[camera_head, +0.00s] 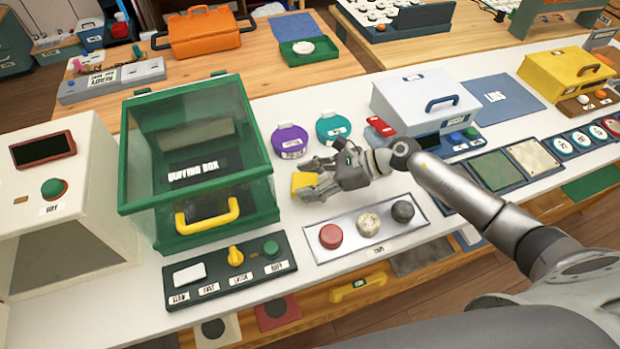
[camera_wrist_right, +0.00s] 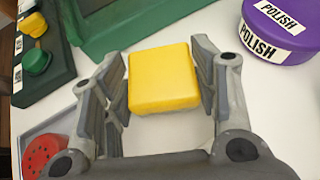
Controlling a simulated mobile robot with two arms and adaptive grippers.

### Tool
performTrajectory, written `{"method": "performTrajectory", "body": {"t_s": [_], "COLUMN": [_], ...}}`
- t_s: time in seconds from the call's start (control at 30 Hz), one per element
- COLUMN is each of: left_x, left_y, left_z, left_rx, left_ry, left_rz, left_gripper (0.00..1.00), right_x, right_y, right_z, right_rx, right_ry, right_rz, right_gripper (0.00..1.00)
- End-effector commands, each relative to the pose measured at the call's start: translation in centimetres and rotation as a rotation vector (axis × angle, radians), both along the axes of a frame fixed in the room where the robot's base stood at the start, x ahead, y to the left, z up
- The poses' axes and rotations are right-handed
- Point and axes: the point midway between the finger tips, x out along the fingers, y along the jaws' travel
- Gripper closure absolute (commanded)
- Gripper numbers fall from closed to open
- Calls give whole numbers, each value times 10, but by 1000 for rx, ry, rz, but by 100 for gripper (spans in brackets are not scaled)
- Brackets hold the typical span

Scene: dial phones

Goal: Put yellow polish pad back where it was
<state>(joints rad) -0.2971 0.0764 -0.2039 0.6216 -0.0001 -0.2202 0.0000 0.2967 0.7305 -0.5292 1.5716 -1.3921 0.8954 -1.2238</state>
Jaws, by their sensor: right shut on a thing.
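The yellow polish pad (camera_head: 303,184) is held between the fingers of my right gripper (camera_head: 316,181), over the white table between the green buffing box and the tray of round caps. In the right wrist view the pad (camera_wrist_right: 163,78) sits squarely between the two fingers (camera_wrist_right: 165,85), with white table below it. A purple round container labelled POLISH (camera_wrist_right: 285,25) is at the upper right of that view; the purple container also shows in the head view (camera_head: 290,140), behind the gripper. My left gripper is not in view.
The green buffing box (camera_head: 250,205) with a yellow handle stands left of the gripper. A tray (camera_head: 318,249) with red, speckled and dark round pieces lies in front. A teal container (camera_head: 333,127) and a white case (camera_head: 425,92) are behind. A control panel (camera_head: 215,287) lies front left.

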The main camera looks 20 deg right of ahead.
Motion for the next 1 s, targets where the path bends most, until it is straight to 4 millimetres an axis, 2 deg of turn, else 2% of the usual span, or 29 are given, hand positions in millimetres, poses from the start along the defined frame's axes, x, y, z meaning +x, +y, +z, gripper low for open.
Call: {"method": "performTrajectory", "body": {"t_s": [0.1,0.37,0.4,0.47,1.0], "left_x": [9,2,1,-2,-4], "left_y": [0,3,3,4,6], "left_z": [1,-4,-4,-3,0], "left_rx": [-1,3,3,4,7], "left_ry": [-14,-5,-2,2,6], "left_rz": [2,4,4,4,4], "left_gripper": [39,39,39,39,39], "right_x": [0,0,0,0,2], "right_y": [0,0,0,0,-3], "right_z": [-1,-5,-5,-4,2], "right_rx": [0,0,-1,-1,-1], "right_ry": [-3,-2,-2,-2,-3], "right_rz": [1,0,0,0,-1], "right_gripper": [73,73,44,36,36]}}
